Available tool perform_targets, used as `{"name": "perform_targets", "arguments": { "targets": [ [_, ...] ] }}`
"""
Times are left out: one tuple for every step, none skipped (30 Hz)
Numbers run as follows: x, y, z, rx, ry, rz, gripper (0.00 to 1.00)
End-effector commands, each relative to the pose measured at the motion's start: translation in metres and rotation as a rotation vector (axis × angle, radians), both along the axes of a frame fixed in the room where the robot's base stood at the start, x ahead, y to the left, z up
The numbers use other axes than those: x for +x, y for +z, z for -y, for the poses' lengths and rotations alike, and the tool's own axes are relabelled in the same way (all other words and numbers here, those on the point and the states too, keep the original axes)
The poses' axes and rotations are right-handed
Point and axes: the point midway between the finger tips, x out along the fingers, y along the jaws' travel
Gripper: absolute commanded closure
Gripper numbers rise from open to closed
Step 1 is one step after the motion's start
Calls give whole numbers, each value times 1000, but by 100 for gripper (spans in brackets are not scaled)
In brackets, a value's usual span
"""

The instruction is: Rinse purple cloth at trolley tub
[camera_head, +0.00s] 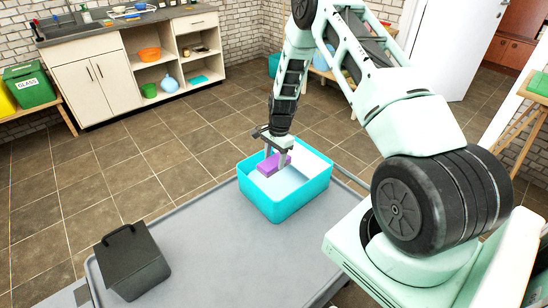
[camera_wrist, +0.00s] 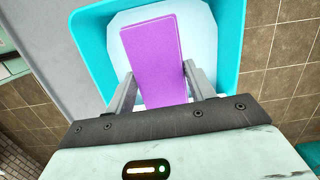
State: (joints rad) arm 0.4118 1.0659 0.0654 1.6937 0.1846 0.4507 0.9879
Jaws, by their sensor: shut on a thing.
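The purple cloth (camera_head: 268,168) is a flat, block-like piece held between the fingers of my gripper (camera_head: 275,155). In the wrist view the cloth (camera_wrist: 155,60) stretches out from between the two fingers (camera_wrist: 157,88), which are shut on it. The turquoise tub (camera_head: 283,206) stands on the grey trolley top (camera_head: 210,245), with a pale surface inside it that looks like water. The cloth is inside the tub's opening, over the pale surface. I cannot tell whether it touches that surface.
A dark box with a handle (camera_head: 131,264) stands on the trolley's near left. A cabinet with a sink and shelves (camera_head: 95,75) is at the back left, and a green bin (camera_head: 30,88) is beside it. The tiled floor (camera_head: 140,150) between is clear.

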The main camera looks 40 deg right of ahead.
Motion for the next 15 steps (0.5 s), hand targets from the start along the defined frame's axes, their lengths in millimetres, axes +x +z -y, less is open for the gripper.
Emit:
{"name": "perform_targets", "arguments": {
  "targets": [
    [0,-6,0,0,0,0,65],
    [0,-9,0,0,0,0,65],
    [0,-12,0,0,0,0,65],
    [0,-15,0,0,0,0,65],
    [0,-17,0,0,0,0,65],
    [0,-21,0,0,1,0,65],
    [0,-24,0,0,1,0,65],
    [0,-27,0,0,1,1,65],
    [0,-31,0,0,1,1,65],
    [0,-34,0,0,1,1,65],
    [0,-37,0,0,1,0,65],
    [0,-41,0,0,2,0,65],
    [0,-44,0,0,2,0,65],
    [0,-46,0,0,2,0,65],
    [0,-50,0,0,2,0,65]
  ]
}}
